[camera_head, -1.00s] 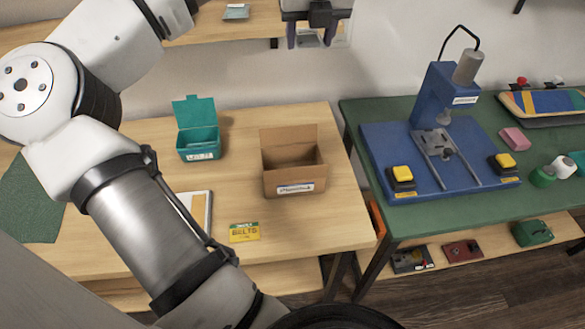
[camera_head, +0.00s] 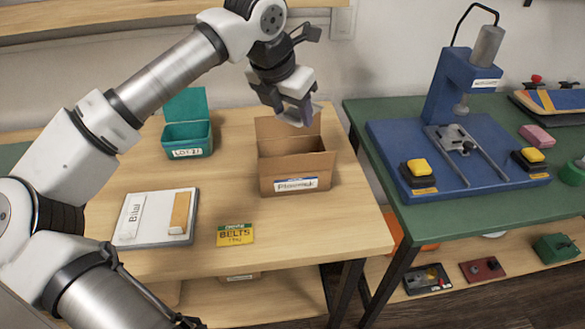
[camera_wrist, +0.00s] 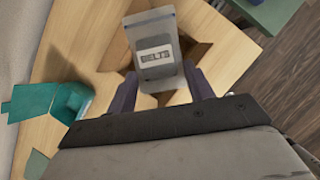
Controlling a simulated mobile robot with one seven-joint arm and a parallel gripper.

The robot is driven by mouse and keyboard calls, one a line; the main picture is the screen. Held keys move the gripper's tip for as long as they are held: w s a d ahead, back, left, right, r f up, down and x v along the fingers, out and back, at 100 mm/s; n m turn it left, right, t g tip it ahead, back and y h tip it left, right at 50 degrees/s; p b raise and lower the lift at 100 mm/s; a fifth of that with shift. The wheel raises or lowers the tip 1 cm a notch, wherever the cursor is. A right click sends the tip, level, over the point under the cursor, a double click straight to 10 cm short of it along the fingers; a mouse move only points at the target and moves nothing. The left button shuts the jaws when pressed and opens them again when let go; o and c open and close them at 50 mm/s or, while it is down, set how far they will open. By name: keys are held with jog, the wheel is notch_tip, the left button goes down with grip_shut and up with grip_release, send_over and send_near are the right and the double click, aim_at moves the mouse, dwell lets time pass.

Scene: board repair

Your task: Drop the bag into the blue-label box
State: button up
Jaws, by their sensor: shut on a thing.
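My gripper (camera_head: 297,112) is shut on a grey bag. In the wrist view the bag (camera_wrist: 154,55), with a white "BELTS" label, stands between the fingers (camera_wrist: 158,95). In the head view my gripper mostly hides it. The blue-label box (camera_head: 318,173) is an open brown cardboard box with a white and blue label on its front and a raised back flap. My gripper is above the box, in front of the back flap in the picture. In the wrist view the box (camera_wrist: 197,52) lies beneath the bag, which hides part of its opening.
An open teal box (camera_head: 186,136) stands left of the cardboard box. A white board (camera_head: 155,215) and a yellow "BELTS" card (camera_head: 235,235) lie on the wooden table (camera_head: 320,232) in front. A blue press (camera_head: 445,100) stands on the green table at right.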

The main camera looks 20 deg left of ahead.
aim_at(288, 125)
jog(key=shift+f+b, duration=1.55)
jog(key=shift+f, duration=1.3)
jog(key=o, duration=1.1)
jog(key=shift+c, duration=0.2)
jog(key=v, duration=1.4)
